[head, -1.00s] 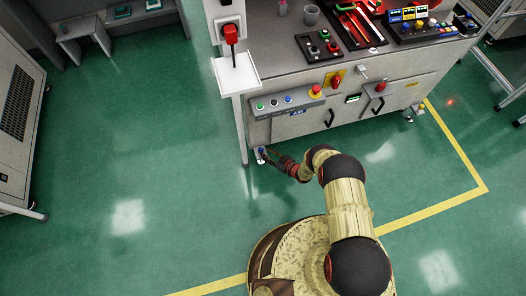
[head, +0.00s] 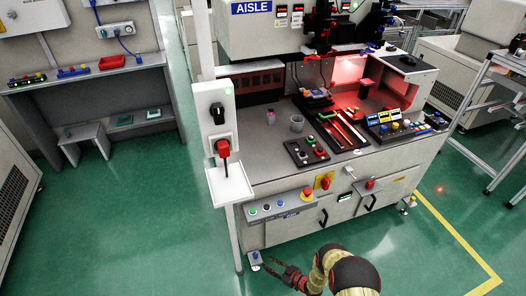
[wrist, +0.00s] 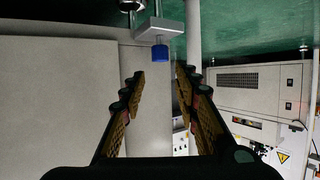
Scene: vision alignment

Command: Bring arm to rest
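My arm comes in at the bottom right of the head view, low in front of the workstation. My gripper (head: 272,266) is near the floor by the workstation's front left corner. In the wrist view my gripper (wrist: 160,74) is open, with its two fingers apart and nothing between them. A blue cylinder on a grey bracket (wrist: 157,53) shows just beyond the fingertips; I cannot tell its exact distance.
The workstation (head: 345,207) stands in front, with a control panel (head: 282,205) and tools on top. A post holds a white tray (head: 230,186) at its left. A side bench (head: 95,75) stands back left. Green floor (head: 130,235) is clear at left.

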